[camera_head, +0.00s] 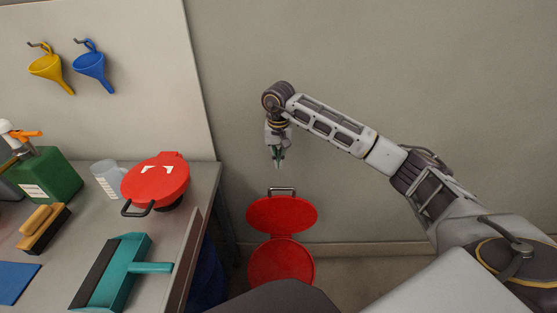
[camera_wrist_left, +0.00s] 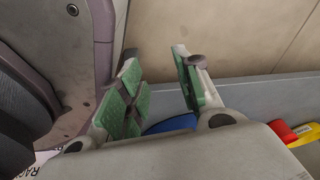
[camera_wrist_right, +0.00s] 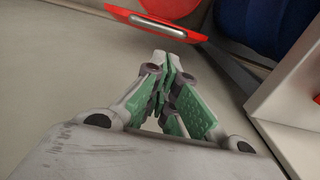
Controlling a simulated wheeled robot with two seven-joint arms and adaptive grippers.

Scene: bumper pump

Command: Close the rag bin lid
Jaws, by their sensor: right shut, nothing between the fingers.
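The red rag bin (camera_head: 282,265) stands on the floor by the wall, below and right of the bench. Its round red lid (camera_head: 282,214) is open, tilted up at the back with its metal handle (camera_head: 282,190) at the top. My right gripper (camera_head: 279,163) points down just above the handle, apart from it. It is shut and empty. In the right wrist view, the fingertips (camera_wrist_right: 161,62) are near a red edge with a pale metal strip (camera_wrist_right: 157,25), seemingly the lid and handle. My left gripper (camera_wrist_left: 160,80) is open and empty in its wrist view, outside the head view.
The grey bench (camera_head: 200,185) at left carries a red lidded pan-like container (camera_head: 155,185), a teal dustpan (camera_head: 120,272), a brush (camera_head: 43,227) and a green can (camera_head: 50,175). A dark blue container (camera_head: 207,280) is under the bench. The wall right of the bin is clear.

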